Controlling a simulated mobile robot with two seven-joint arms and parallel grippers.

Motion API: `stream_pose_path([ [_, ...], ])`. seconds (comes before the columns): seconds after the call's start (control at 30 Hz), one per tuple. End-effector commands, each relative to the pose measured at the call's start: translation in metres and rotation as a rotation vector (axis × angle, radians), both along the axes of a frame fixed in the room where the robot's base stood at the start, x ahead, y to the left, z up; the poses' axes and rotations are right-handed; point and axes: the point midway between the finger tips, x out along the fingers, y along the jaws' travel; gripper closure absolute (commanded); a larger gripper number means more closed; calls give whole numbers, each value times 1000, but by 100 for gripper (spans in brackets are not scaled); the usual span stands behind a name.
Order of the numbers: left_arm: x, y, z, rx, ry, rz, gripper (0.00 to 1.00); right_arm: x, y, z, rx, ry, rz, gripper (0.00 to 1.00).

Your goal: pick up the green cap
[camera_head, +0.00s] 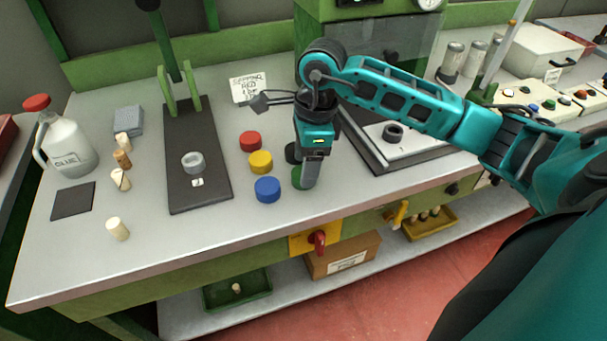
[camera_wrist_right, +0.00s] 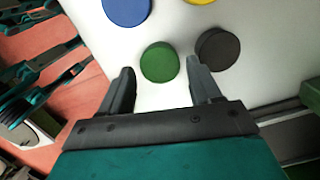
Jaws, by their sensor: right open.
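The green cap (camera_wrist_right: 160,62) lies on the pale bench top in the right wrist view, ahead of and between the two fingers. In the head view the green cap (camera_head: 297,178) is partly hidden behind my right gripper (camera_head: 307,180). My right gripper also shows in the wrist view (camera_wrist_right: 158,84), open, with nothing between its fingers. A black cap (camera_wrist_right: 219,48) sits just right of the green cap, close beside the right finger. My left gripper is not in view.
Blue (camera_head: 267,189), yellow (camera_head: 261,162) and red (camera_head: 250,141) caps stand left of the gripper. A dark press base (camera_head: 198,140) with a grey ring is further left. Several corks and a glue jug (camera_head: 64,145) are at the far left. The bench's front edge is close.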

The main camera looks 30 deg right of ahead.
Motion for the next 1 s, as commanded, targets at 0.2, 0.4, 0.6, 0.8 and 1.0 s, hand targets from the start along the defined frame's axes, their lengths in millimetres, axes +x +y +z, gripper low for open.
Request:
stream_pose_path([
  [0.2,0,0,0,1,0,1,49,1,2,-21,1,2,0,37],
  [0.4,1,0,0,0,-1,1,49,1,2,-22,0,0,0,37],
  [0.6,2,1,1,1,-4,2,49,1,2,-21,0,0,0,54],
  [0.8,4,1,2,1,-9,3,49,1,2,-21,0,0,0,73],
  [1.0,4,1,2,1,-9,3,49,1,2,-21,0,0,0,79],
])
